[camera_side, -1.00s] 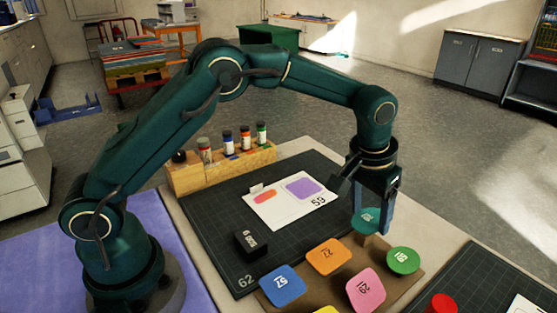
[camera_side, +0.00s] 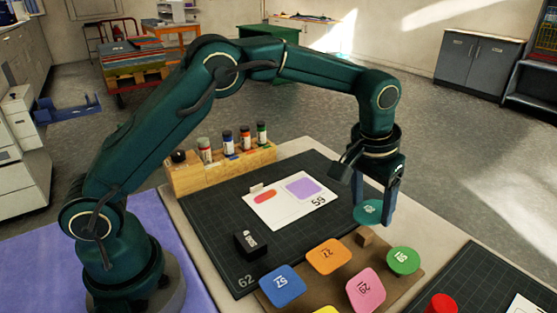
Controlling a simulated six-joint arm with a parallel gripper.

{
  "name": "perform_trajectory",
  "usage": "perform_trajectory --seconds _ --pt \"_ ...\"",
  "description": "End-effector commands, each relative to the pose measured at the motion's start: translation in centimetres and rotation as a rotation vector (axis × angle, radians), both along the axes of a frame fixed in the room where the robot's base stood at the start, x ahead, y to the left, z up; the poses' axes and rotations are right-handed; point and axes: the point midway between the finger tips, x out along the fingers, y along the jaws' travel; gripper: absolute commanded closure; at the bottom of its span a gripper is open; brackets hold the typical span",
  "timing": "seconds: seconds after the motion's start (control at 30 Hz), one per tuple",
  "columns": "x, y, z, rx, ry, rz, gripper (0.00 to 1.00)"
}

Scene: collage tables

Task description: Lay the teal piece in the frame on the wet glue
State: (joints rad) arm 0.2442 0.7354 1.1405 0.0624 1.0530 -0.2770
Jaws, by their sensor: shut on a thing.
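The teal piece (camera_side: 368,212) is a round disc with a small printed number. My gripper (camera_side: 374,208) is shut on it and holds it in the air, above and behind the brown board. The white sheet (camera_side: 327,212), marked 59, lies on the dark mat to the left of my gripper. It bears a red-orange oblong patch (camera_side: 265,196) and a purple rounded patch (camera_side: 305,188). I cannot tell which part of the sheet is the frame or the wet glue.
The brown board (camera_side: 336,283) carries blue, orange, pink, green and yellow pieces and a small brown block (camera_side: 365,236). A black block (camera_side: 251,242) stands on the dark mat (camera_side: 217,226). A wooden rack (camera_side: 187,177) of bottles stands behind. A red cylinder (camera_side: 441,303) is at front right.

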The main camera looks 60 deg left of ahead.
Motion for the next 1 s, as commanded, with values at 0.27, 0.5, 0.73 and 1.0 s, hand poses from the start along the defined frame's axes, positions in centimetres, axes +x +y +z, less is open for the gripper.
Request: perform_trajectory --seconds 0.27,0.5,0.73,1.0 --pt "-0.4 0.8 0.5 0.000 -0.002 0.275 0.59" --pt "0.9 6.7 0.7 0.001 -0.001 0.878 0.59" --pt "1.3 15.0 0.3 0.002 0.001 1.451 0.59" --pt "1.0 19.0 -0.6 0.001 0.002 1.578 0.59"
